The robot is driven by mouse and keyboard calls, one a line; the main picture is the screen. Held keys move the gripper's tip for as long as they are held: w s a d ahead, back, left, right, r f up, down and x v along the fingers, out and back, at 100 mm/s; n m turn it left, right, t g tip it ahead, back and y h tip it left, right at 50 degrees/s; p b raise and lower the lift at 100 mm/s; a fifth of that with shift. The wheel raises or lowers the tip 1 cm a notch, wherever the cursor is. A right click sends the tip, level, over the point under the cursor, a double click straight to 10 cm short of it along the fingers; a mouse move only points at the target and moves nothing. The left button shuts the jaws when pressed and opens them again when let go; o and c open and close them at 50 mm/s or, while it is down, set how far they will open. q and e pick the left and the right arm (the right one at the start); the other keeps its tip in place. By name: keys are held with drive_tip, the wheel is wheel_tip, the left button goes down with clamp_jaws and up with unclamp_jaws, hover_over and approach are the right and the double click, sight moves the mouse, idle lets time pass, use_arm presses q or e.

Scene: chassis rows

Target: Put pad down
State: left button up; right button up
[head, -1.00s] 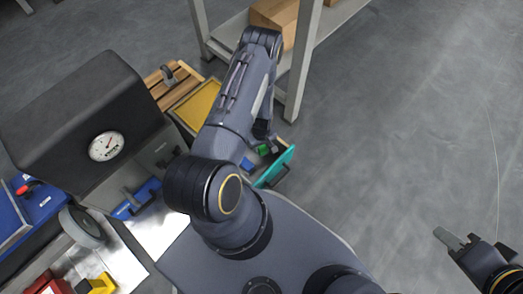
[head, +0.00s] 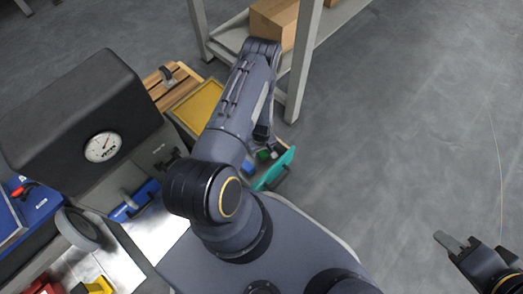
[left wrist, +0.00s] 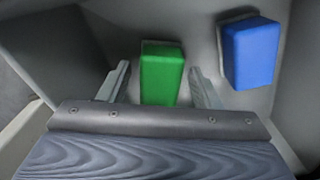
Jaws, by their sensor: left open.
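A green block, which looks like the pad (left wrist: 162,72), is between the two fingers of my left gripper (left wrist: 160,84) in the left wrist view. The fingers are open, with a gap on each side of the pad. It appears to rest on the grey floor of a bin. In the head view the green pad (head: 263,155) shows small beside the bin's teal wall (head: 277,170), and my left gripper (head: 262,137) is partly hidden by my arm. My right gripper (head: 453,243) is over bare floor at the lower right; its finger gap is unclear.
A blue block (left wrist: 250,53) lies to the right of the green one in the bin. A yellow tray (head: 198,107) and a dark machine with a dial (head: 102,146) stand left of my arm. A shelf with a cardboard box (head: 275,22) stands behind. Floor at right is clear.

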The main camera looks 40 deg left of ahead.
use_arm(q)
drive_tip(key=shift+r+p, duration=0.3)
drive_tip(key=shift+p, duration=0.05)
drive_tip(key=w+d+r+m+t+h+p, duration=0.1)
drive_tip(key=w+d+r+m+p, duration=0.1)
drive_tip(key=r, duration=1.8)
drive_tip(key=w+d+r+m+t+h+p, duration=0.1)
drive_tip(key=w+r+t+p, duration=0.1)
drive_tip(key=r, duration=1.8)
drive_tip(key=s+d+r+m+t+h, duration=0.1)
drive_tip(key=s+d+r+m, duration=0.15)
drive_tip(key=r, duration=0.35)
drive_tip(key=s+d+r+m, duration=0.1)
drive_tip(key=s+d+r, duration=0.1)
drive_tip(key=s+r, duration=0.3)
drive_tip(key=s+d+r+m, duration=0.2)
drive_tip(key=s+r, duration=0.1)
drive_tip(key=s, duration=0.2)
drive_tip(key=s+d+r+m+t, duration=0.1)
drive_tip(key=s+d+r+m, duration=0.1)
drive_tip(key=s, duration=0.4)
drive_tip(key=shift+s+r+t+h, duration=0.15)
drive_tip(key=shift+r+t+h, duration=0.2)
drive_tip(key=shift+r, duration=0.35)
drive_tip(key=shift+r+m, duration=0.1)
drive_tip(key=shift+m, duration=0.15)
